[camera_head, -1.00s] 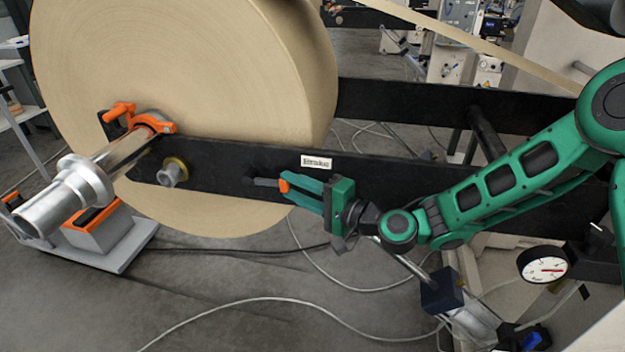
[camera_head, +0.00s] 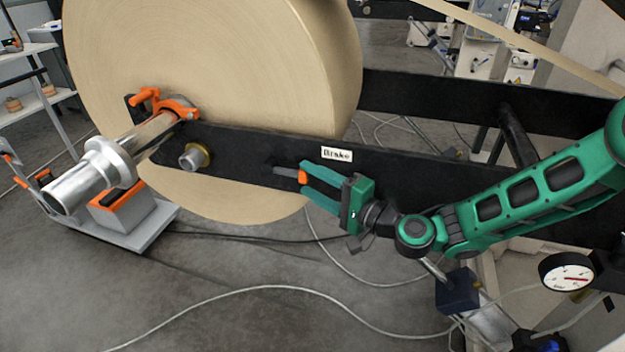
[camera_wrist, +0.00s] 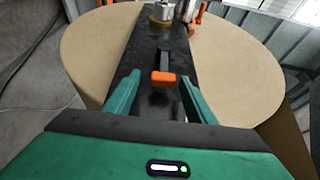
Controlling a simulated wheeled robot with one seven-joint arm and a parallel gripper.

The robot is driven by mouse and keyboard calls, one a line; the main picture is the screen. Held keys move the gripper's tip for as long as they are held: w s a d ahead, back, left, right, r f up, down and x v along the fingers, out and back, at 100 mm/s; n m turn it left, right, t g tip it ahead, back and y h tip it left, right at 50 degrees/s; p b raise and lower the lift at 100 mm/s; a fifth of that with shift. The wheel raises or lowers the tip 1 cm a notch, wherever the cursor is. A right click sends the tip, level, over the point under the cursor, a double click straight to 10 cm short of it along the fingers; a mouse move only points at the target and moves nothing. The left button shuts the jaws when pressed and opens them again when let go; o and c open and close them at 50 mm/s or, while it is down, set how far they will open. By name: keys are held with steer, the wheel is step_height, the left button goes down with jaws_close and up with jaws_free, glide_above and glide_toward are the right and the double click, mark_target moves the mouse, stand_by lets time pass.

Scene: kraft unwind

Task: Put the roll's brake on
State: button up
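The brake lever (camera_head: 287,172) is a short black bar with an orange tip (camera_head: 303,177), on the side of the black frame arm (camera_head: 235,158). A white "Brake" label (camera_head: 337,154) sits above and right of it. My gripper (camera_head: 304,178) is open, with its green fingers on either side of the orange tip. In the wrist view the lever (camera_wrist: 164,56) points toward me and its orange tip (camera_wrist: 162,79) appears between the spread fingers, with gaps on both sides. I cannot tell how deep the tip sits. The large kraft roll (camera_head: 215,70) is behind the frame arm.
A metal shaft (camera_head: 100,175) with an orange clamp (camera_head: 172,105) sticks out of the roll at left. A round gauge (camera_head: 567,272) is at lower right. Cables cross the grey floor (camera_head: 240,260), which is otherwise open in front.

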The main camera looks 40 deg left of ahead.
steer(key=shift+r, duration=0.1)
steer(key=shift+d, duration=0.3)
steer(key=d, duration=1)
steer(key=shift+s, duration=0.45)
